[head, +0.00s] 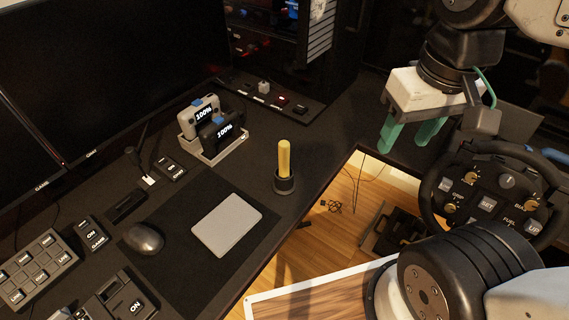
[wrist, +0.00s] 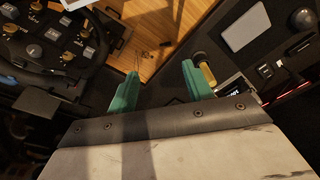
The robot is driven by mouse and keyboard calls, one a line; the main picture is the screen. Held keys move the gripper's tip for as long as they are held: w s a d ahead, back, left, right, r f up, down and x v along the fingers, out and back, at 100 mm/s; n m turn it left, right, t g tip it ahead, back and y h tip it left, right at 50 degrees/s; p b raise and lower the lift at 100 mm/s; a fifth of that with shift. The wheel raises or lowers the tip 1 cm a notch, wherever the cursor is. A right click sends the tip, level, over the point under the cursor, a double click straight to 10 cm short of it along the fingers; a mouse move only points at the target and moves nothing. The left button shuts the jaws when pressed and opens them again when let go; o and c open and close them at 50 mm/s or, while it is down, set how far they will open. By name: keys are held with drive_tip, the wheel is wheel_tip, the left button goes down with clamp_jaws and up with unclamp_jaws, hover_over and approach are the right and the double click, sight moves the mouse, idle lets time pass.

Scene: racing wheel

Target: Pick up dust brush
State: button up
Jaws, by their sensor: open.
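The dust brush (head: 284,168) stands upright on the black desk near its right edge, with a yellow handle on top and a dark round base. In the wrist view my gripper (wrist: 160,76) is also open and empty. The brush (wrist: 207,74) shows there just beyond the right finger, which partly hides it.
A racing wheel (head: 490,195) is below and right of my gripper. Two controllers on a charging dock (head: 213,140) stand left of the brush. A grey pad (head: 227,223), a mouse (head: 143,238) and button boxes lie on the desk. Wooden floor shows beyond the desk edge.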

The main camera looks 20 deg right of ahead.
drive_tip(key=w+a+f+m, duration=0.1)
drive_tip(key=w+a+f, duration=0.15)
drive_tip(key=w, duration=0.35)
drive_tip(key=w+a+f+m, duration=0.2)
drive_tip(key=w+a, duration=0.1)
drive_tip(key=w, duration=0.3)
drive_tip(key=m+g, duration=0.1)
drive_tip(key=m, duration=0.2)
hover_over(284, 156)
drive_tip(key=w, duration=0.1)
drive_tip(key=f, duration=1.1)
drive_tip(key=shift+w+d, duration=0.2)
wheel_tip(284, 156, down, 8)
drive_tip(key=shift+r, duration=0.2)
drive_tip(key=c, duration=1.1)
